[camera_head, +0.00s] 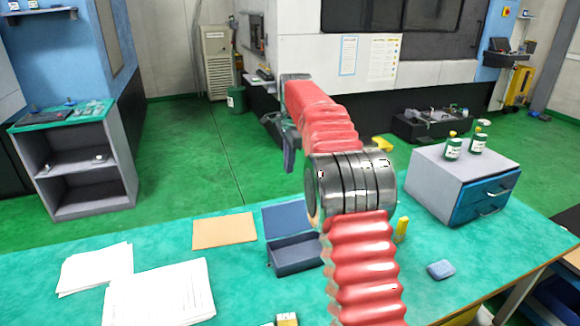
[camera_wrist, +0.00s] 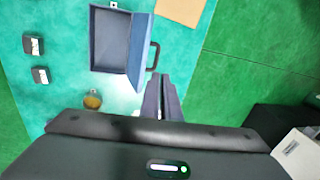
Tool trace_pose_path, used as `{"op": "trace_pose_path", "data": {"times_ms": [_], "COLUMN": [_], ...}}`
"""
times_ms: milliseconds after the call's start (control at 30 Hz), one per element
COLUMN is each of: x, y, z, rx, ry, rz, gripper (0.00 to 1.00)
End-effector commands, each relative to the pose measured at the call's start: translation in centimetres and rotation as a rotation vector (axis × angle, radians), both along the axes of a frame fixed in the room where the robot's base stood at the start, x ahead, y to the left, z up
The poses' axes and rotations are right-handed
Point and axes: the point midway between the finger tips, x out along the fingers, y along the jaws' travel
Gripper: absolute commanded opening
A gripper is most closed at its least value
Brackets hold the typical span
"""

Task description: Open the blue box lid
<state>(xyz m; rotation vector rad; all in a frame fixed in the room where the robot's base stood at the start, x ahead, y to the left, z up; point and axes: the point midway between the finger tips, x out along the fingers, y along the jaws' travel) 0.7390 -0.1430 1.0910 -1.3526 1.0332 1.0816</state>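The blue box (camera_head: 295,258) sits on the green table, right of the tan sheet. Its lid (camera_head: 289,217) stands raised along the far side, and the box is open. The wrist view shows the open box (camera_wrist: 108,42), the tilted-up lid (camera_wrist: 138,52) and the dark handle (camera_wrist: 152,55) on the lid. My gripper (camera_head: 289,158) is above and beyond the lid in the head view. In the wrist view my gripper (camera_wrist: 162,80) has its two fingers close together with nothing visible between them. The fingertips appear just beside the handle; whether they touch it I cannot tell.
Paper stacks (camera_head: 160,294) and a tan sheet (camera_head: 224,231) lie left of the box. A grey cabinet with a blue drawer (camera_head: 485,197) carries two green bottles at right.

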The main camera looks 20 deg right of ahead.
Motion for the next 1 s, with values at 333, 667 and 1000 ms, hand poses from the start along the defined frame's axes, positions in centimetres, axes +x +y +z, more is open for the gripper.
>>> {"op": "trace_pose_path", "data": {"times_ms": [333, 667, 1000], "x": [-4.9, -10.5, -16.9], "y": [3.0, 5.6, 8.1], "z": [4.5, 7.4, 8.9], "rx": [-0.055, -0.114, -0.181], "ry": [-0.037, -0.071, -0.104], "rz": [0.202, 0.402, 0.604], "gripper": [0.00, 0.00, 0.00]}}
